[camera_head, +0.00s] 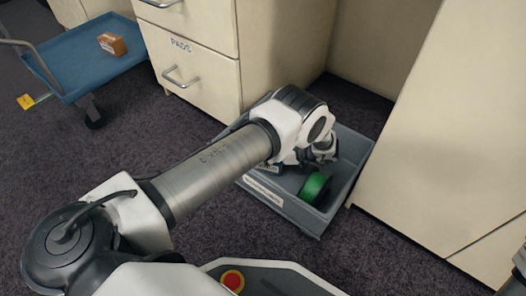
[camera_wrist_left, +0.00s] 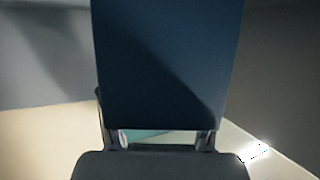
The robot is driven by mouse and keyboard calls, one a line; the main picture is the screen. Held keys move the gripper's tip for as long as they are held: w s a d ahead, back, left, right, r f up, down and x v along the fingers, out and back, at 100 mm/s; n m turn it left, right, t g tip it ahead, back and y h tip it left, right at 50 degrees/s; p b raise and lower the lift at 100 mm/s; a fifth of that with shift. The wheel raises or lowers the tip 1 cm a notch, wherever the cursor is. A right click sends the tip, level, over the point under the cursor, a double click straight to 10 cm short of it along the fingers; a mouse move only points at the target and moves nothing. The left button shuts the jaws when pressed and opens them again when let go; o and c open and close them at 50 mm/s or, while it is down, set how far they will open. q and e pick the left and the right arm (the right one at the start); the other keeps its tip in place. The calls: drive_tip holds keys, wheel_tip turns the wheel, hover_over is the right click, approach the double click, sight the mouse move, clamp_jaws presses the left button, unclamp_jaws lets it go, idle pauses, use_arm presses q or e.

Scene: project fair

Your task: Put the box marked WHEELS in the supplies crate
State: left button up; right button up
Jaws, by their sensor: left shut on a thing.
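The grey crate (camera_head: 328,217) stands on the floor below the cream cabinets, with a white label on its front wall too small to read. My left arm reaches over it, and my left gripper (camera_head: 322,153) is low over or inside the crate. In the left wrist view the gripper (camera_wrist_left: 163,138) is shut on a dark blue box-like thing (camera_wrist_left: 168,65) that fills the middle. No marking shows on its visible face, so I cannot tell if it is the WHEELS box. My arm hides much of the crate's left side. My right gripper is out of view.
A green roll (camera_head: 314,187) lies in the crate. A blue cart (camera_head: 72,60) at the upper left carries a small orange-brown box (camera_head: 112,44). A drawer cabinet marked PADS (camera_head: 190,65) stands behind the crate, and a cream panel (camera_head: 440,130) is close on its right. The carpet at left is clear.

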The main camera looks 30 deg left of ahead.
use_arm(q)
drive_tip(key=shift+f, duration=0.15)
drive_tip(key=o, duration=1.3)
drive_tip(key=v, duration=0.2)
drive_tip(key=p+v, duration=0.1)
drive_tip(key=v, duration=0.1)
drive_tip(key=p+v, duration=0.1)
drive_tip(key=v, duration=0.2)
drive_tip(key=shift+a+r, duration=0.1)
drive_tip(key=shift+r, duration=0.15)
drive_tip(key=shift+w+d, duration=0.1)
drive_tip(key=shift+d, duration=0.2)
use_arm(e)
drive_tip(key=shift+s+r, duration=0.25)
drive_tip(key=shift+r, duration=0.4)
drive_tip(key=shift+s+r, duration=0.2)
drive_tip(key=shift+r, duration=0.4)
use_arm(q)
drive_tip(key=shift+r, duration=0.1)
